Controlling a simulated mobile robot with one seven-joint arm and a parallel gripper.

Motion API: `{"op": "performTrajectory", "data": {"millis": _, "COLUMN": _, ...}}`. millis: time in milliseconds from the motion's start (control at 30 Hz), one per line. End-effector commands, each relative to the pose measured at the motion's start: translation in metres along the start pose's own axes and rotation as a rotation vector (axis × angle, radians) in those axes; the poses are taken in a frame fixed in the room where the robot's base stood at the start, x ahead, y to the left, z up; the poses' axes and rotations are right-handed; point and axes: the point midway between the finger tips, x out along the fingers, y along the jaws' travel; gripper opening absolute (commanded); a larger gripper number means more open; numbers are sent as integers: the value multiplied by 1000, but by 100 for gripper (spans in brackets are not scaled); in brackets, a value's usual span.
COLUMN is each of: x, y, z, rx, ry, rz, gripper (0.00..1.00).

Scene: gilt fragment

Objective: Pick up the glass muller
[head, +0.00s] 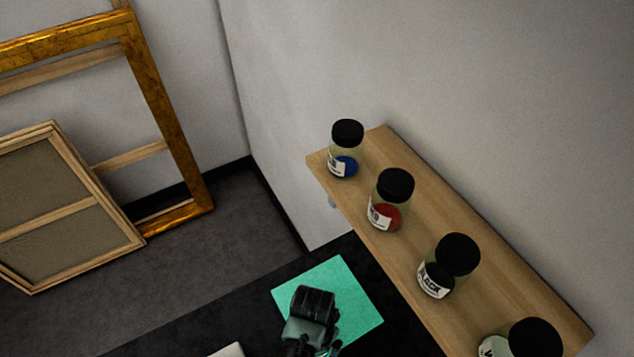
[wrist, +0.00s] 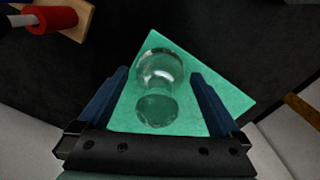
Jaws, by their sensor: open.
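The glass muller (wrist: 160,75) is clear, with a rounded knob above a wider round part. It stands on a green square sheet (wrist: 217,97) in the wrist view. My gripper (wrist: 160,82) is open, with one dark blue finger to each side of the muller in that picture. I cannot tell how far above it the fingers are. In the head view my gripper (head: 318,345) is over the green sheet (head: 355,295), and the muller is hidden behind it.
A wooden shelf (head: 415,220) with several black-lidded pigment jars runs along the right wall, close beside the dark table (head: 225,325). A red roller-like thing (wrist: 52,20) lies at the wrist view's upper left. Frames (head: 165,115) lean at the back left.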

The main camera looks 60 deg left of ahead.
Motion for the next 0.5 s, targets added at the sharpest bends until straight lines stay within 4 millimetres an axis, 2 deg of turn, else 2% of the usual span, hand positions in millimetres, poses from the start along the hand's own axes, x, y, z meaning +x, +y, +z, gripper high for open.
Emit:
{"op": "performTrajectory", "data": {"millis": 233, "x": 1, "y": 0, "z": 0, "rx": 0, "ry": 0, "rz": 0, "gripper": 100}}
{"op": "performTrajectory", "data": {"millis": 500, "x": 1, "y": 0, "z": 0, "rx": 0, "ry": 0, "rz": 0, "gripper": 51}}
